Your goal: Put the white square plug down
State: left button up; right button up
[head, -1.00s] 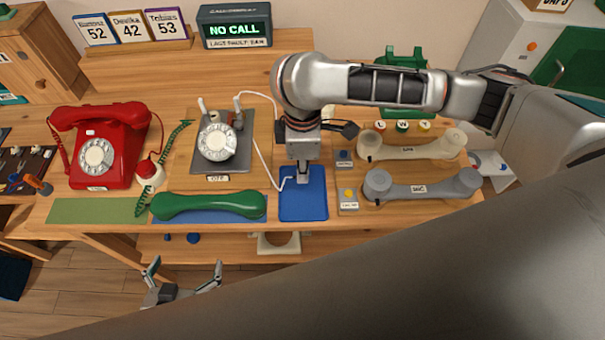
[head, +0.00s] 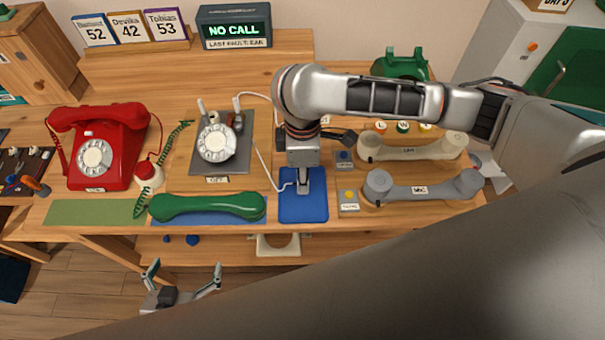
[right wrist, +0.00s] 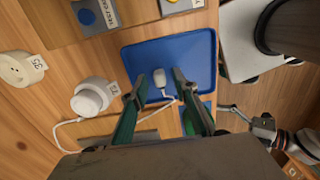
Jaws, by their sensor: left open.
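The white square plug (right wrist: 160,79) lies over the blue tray (right wrist: 205,45) in the right wrist view, its white cable trailing toward the round socket side. My right gripper (right wrist: 162,82) has its two green-lined fingers apart, one on each side of the plug, with visible gaps. In the head view the right gripper (head: 303,188) points down over the same blue tray (head: 315,212) and mostly hides the plug. My left gripper (head: 182,275) is open and empty, low in front of the bench.
The green handset (head: 207,206) lies left of the tray. A grey handset (head: 420,190) and a cream handset (head: 412,148) lie to the right. The grey dial phone (head: 215,143) and red phone (head: 100,150) stand further left. A yellow button box (head: 349,198) borders the tray.

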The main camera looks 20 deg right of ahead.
notch_tip(320, 180, up, 12)
jog(key=p, duration=0.3)
dwell(0.5)
jog(key=shift+s, duration=0.1)
